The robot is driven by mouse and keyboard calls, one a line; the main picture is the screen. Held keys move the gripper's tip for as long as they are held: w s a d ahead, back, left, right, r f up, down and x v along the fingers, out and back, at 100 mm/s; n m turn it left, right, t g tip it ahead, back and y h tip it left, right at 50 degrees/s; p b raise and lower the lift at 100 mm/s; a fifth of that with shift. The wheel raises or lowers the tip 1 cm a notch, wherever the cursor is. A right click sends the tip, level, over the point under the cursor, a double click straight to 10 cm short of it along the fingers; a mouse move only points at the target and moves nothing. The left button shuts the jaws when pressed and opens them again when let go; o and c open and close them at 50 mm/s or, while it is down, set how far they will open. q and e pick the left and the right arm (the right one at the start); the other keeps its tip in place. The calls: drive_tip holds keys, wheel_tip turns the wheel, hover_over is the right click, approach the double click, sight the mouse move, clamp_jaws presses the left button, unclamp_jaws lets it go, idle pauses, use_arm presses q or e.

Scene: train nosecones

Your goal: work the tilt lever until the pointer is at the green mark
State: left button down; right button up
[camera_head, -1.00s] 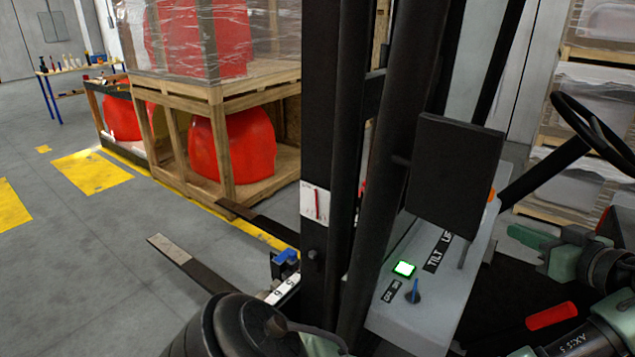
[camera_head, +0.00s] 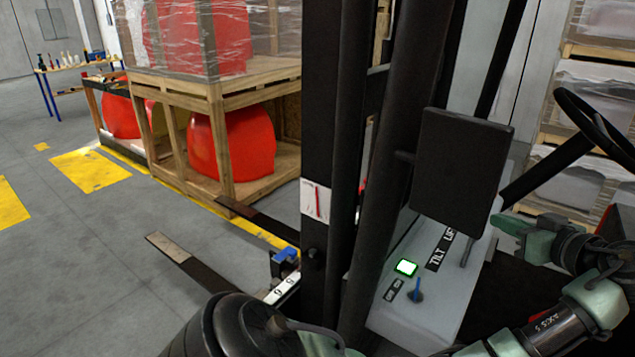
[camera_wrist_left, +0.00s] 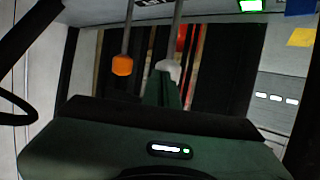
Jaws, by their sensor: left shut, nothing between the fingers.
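The grey console (camera_head: 400,325) carries TILT (camera_head: 437,258) and LIFT labels. A thin lever rod (camera_head: 467,250) rises beside them, its top hidden by a black panel. In the left wrist view, two levers show: one with an orange knob (camera_wrist_left: 122,65), one with a pale grey knob (camera_wrist_left: 175,70), nearer the TILT side. My left gripper (camera_head: 508,226) is shut and empty beside the levers; its fingertips (camera_wrist_left: 167,82) are at the grey knob, contact unclear. A white plate (camera_head: 308,200) on the mast bears a red pointer (camera_head: 317,204), nearly upright; I cannot make out a green mark.
A lit green button (camera_head: 405,267) and a blue switch (camera_head: 417,290) are on the console. The black panel (camera_head: 460,165) and mast (camera_head: 320,110) block much of the view. A steering wheel (camera_head: 590,120) is at right. Forks (camera_head: 195,268) extend over the floor towards a wooden crate (camera_head: 222,150).

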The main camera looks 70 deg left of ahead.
use_arm(q)
drive_tip(key=shift+w+a+f, duration=0.1)
drive_tip(key=shift+a+f, duration=0.1)
drive_tip(key=shift+a, duration=0.55)
drive_tip(key=shift+s+a, duration=0.85)
drive_tip(key=shift+a, duration=0.25)
idle(1.0)
idle(1.1)
drive_tip(key=w+d+r+b, duration=0.1)
drive_tip(key=w+d+r, duration=0.1)
drive_tip(key=d, duration=1)
drive_tip(key=shift+d+r, duration=0.2)
drive_tip(key=shift+d, duration=0.1)
